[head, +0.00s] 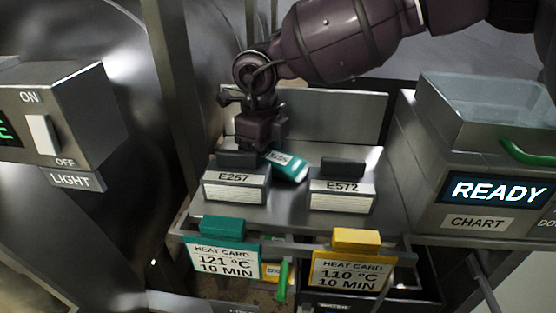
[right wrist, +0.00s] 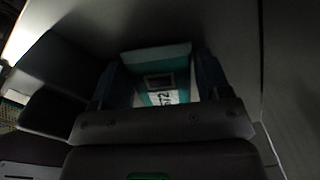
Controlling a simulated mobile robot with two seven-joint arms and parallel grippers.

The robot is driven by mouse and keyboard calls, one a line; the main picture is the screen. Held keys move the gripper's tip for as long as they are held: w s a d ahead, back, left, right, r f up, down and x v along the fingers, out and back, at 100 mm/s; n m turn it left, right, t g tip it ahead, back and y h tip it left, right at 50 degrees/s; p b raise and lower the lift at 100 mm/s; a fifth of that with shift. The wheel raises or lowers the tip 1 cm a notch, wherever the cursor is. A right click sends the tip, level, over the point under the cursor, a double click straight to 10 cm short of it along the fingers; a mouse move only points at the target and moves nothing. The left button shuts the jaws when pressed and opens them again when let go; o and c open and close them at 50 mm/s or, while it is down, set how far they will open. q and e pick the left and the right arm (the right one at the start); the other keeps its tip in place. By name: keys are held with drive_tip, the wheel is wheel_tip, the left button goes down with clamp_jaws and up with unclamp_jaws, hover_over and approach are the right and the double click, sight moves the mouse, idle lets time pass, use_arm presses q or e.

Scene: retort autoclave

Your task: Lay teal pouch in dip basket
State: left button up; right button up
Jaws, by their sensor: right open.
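The teal pouch (head: 290,168), teal with a white label, lies tilted on the metal shelf behind and between two label blocks. My right gripper (head: 264,149) reaches down from above at the pouch's left end, partly hiding it. In the right wrist view the teal and white pouch (right wrist: 158,60) shows between the two fingers of my open right gripper (right wrist: 160,85). That view is dark, and I cannot tell whether the fingers touch the pouch. A metal basin (head: 440,119) with a green handle stands at the right; I cannot tell whether it is the dip basket. My left gripper is out of view.
Label blocks E257 (head: 235,185) and E572 (head: 342,190) stand on the shelf (head: 290,215). A teal heat card (head: 222,259) and a yellow heat card (head: 350,268) hang at its front. A metal post (head: 170,90) and a light-switch box (head: 70,115) stand left.

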drive_tip(key=c, duration=0.6)
drive_tip(key=shift+r, duration=0.1)
